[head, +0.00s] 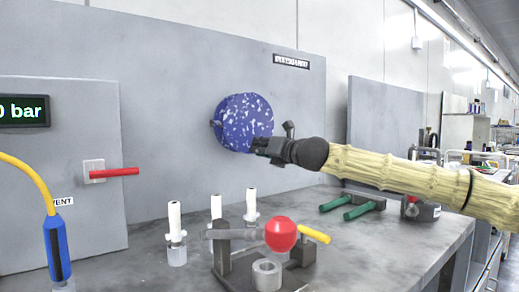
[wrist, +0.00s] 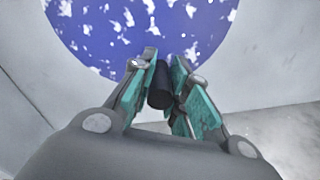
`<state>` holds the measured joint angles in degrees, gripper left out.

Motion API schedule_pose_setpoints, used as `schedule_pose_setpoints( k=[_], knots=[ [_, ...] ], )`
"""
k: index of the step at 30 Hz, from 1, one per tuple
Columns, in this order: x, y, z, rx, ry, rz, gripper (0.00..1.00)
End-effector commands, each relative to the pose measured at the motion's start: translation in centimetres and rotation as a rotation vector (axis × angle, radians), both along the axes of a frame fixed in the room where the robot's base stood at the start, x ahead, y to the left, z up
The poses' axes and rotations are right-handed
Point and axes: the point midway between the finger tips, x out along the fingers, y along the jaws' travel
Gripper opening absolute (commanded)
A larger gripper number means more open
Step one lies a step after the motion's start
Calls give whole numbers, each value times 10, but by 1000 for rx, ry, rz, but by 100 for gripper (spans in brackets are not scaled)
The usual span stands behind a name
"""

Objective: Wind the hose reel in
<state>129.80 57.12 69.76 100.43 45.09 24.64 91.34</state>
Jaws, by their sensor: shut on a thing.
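The hose reel (head: 240,118) is a blue, white-speckled disc on the grey upright panel in the head view. In the wrist view its speckled face (wrist: 135,22) fills the top. My gripper (head: 262,149) is at the lower right edge of the disc. In the wrist view my gripper (wrist: 162,88) has its teal-padded fingers on both sides of a short black crank handle (wrist: 160,86), shut on it. The handle points out from the reel's face. In the head view the handle is hidden by my gripper.
Below stand white-topped posts (head: 175,222), a red ball knob (head: 281,234) on a fixture and a yellow handle (head: 314,234). Green-handled tools (head: 352,207) lie on the grey bench (head: 400,245). At left are a red lever (head: 115,172) and a blue-and-yellow hose fitting (head: 56,248).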

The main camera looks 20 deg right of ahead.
Motion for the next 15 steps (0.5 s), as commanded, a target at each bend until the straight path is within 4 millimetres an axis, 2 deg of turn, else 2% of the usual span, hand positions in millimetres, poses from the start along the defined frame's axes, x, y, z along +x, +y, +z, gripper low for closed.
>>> schedule_pose_setpoints(
  k=[1,3,6,15],
  knots=[
    [0,1,-8,-2,9,2,22],
    [0,1,-8,-3,9,1,35],
    [0,1,-8,-3,9,1,41],
    [1,3,-4,-3,4,3,41]
  ],
)
